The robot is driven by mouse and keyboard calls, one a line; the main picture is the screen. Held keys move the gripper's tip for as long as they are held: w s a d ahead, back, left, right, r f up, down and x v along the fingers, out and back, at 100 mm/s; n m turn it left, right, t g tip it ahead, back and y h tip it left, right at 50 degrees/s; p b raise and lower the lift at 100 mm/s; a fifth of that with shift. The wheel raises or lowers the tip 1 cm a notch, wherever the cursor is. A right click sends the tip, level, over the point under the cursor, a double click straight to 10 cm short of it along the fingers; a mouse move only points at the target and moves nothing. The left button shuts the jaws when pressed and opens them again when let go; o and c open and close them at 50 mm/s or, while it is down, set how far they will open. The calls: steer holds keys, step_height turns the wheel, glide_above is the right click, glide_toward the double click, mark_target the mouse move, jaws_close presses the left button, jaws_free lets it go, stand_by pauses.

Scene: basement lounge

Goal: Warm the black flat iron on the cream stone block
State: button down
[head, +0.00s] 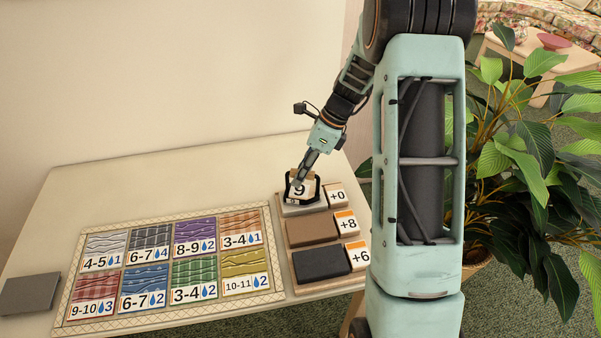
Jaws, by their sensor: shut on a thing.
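The black flat iron (301,194) shows a white face with a "9" on it, and a small label at its front edge. My gripper (299,181) is shut on the iron from above. The iron is at the cream stone block (306,210), the rearmost of three blocks, beside a "+0" card (337,195). The iron covers most of the block's top. From this view I cannot tell whether it rests on the block or hangs just above it.
A brown block (312,230) with "+8" and a dark block (321,264) with "+6" stand in front. A bordered board (150,312) with several patterned cloth cards lies to the left. A grey slab (30,294) is at far left. A leafy plant (530,150) stands right.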

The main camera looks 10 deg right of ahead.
steer(key=shift+w+r+p, duration=0.1)
steer(key=shift+r+p, duration=2.1)
steer(key=shift+r, duration=0.8)
